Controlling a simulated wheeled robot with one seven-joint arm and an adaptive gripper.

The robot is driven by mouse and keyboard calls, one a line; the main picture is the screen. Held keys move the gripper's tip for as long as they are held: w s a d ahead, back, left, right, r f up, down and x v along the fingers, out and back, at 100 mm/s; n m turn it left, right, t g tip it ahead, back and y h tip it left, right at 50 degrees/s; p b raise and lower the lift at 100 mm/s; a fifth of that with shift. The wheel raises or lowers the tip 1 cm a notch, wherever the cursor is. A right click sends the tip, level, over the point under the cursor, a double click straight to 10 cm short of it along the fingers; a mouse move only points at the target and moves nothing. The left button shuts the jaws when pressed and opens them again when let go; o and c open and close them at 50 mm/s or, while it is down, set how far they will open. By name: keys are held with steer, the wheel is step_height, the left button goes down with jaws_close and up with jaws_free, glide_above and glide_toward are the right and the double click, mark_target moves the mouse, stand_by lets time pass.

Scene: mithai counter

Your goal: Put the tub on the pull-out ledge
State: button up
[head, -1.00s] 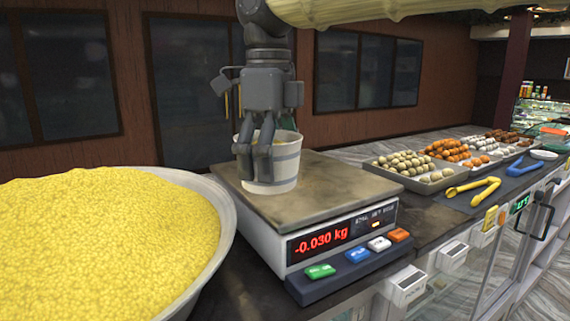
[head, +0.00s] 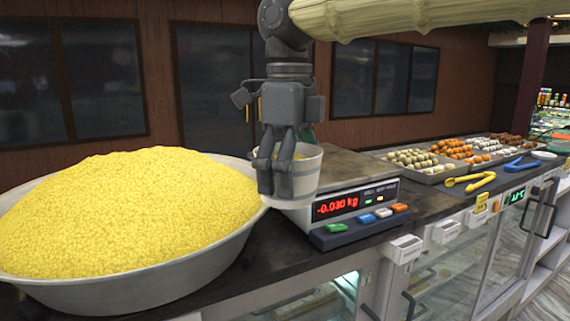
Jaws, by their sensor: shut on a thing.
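The tub (head: 307,177) is a pale, whitish bucket-shaped container with a grey band, in the middle of the head view. My gripper (head: 274,183) is shut on its near left side, with the fingers at the wall. The tub is upright and appears held up in front of the scale's left end, near the counter's front edge. Something yellowish shows just inside its rim, mostly hidden by the fingers. I cannot make out the pull-out ledge in this view.
A wide metal basin heaped with yellow grains (head: 150,285) stands at the left. The scale (head: 350,224) reads -0.030 kg. Sweet trays (head: 430,176), yellow tongs (head: 470,182) and blue tongs (head: 522,165) lie to the right. Glass-fronted cabinets (head: 445,275) are below the counter.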

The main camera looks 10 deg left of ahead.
mark_target(307, 204)
steer(key=shift+m, duration=0.3)
steer(key=d+f, duration=0.1)
steer(key=f, duration=0.1)
steer(key=w+f, duration=0.1)
steer(key=f, duration=0.1)
steer(key=w+d+f, duration=0.1)
steer(key=shift+w+d+f, duration=0.1)
steer(key=shift+d+f, duration=0.25)
steer(key=shift+f, duration=0.05)
steer(key=s+d+f+m, duration=0.1)
steer(key=d+f, duration=0.4)
steer(key=f, duration=1)
steer(key=s+d+f+m, duration=0.2)
steer(key=d+f, duration=0.4)
steer(key=f, duration=0.9)
steer(key=s+d+f+m, duration=0.1)
steer(key=d+f, duration=0.4)
steer(key=f, duration=1)
steer(key=shift+s+d+m, duration=0.2)
steer(key=shift+s+m, duration=0.2)
steer(key=shift+s, duration=0.1)
